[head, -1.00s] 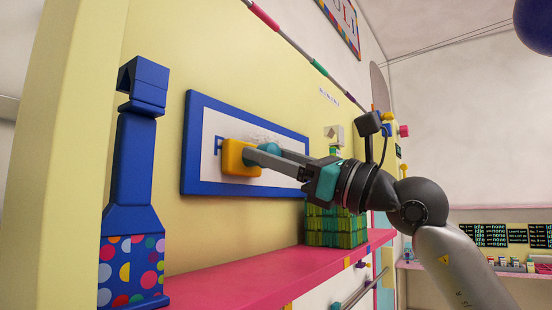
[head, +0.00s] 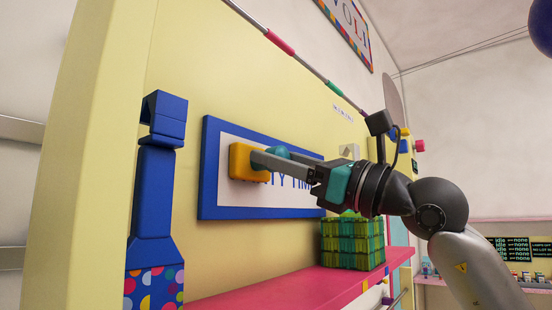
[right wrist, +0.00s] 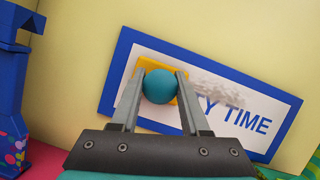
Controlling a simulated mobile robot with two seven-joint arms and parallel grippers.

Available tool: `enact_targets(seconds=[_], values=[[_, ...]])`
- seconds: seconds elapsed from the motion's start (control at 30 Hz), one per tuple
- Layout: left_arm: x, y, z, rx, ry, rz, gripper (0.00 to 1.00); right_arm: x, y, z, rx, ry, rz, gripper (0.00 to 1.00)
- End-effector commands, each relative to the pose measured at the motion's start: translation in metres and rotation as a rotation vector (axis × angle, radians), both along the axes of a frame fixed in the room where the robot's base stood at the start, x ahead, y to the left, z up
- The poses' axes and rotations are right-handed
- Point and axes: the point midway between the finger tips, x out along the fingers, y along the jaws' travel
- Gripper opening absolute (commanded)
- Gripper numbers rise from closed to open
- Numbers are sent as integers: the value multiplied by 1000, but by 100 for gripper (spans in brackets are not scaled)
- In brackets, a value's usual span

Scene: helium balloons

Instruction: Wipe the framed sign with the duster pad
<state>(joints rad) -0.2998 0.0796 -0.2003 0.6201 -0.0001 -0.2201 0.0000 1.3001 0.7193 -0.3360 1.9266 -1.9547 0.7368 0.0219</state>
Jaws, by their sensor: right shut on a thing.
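The framed sign (head: 208,170) hangs on the yellow wall, with a blue frame, a white panel and blue letters ending in "TY TIME". My right gripper (head: 268,160) is shut on the teal ball knob (head: 279,152) of the duster pad. The yellow pad (head: 242,162) lies over the left part of the panel and hides the first letters; whether it touches cannot be told. In the right wrist view, the pad (right wrist: 148,66) shows behind the knob, and a greyish-white dust patch (right wrist: 218,95) lies on the panel to its right. My left gripper is out of view.
A pink shelf (head: 290,291) runs below the sign. A blue tower with a dotted base (head: 153,205) stands left of the sign. A green block-like stack (head: 352,243) sits on the shelf below my right wrist. A striped rod (head: 305,62) runs along the wall above.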

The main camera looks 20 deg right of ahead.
Motion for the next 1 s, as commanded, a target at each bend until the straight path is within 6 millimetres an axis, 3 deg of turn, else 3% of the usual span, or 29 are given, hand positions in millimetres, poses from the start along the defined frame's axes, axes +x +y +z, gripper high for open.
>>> enact_targets(seconds=[0.2, 1.0], values=[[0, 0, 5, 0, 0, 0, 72, 14, -17, 0, 1, 5, -4, 1], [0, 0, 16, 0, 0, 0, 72, 42, -51, -1, 1, 3, -4, 1]])
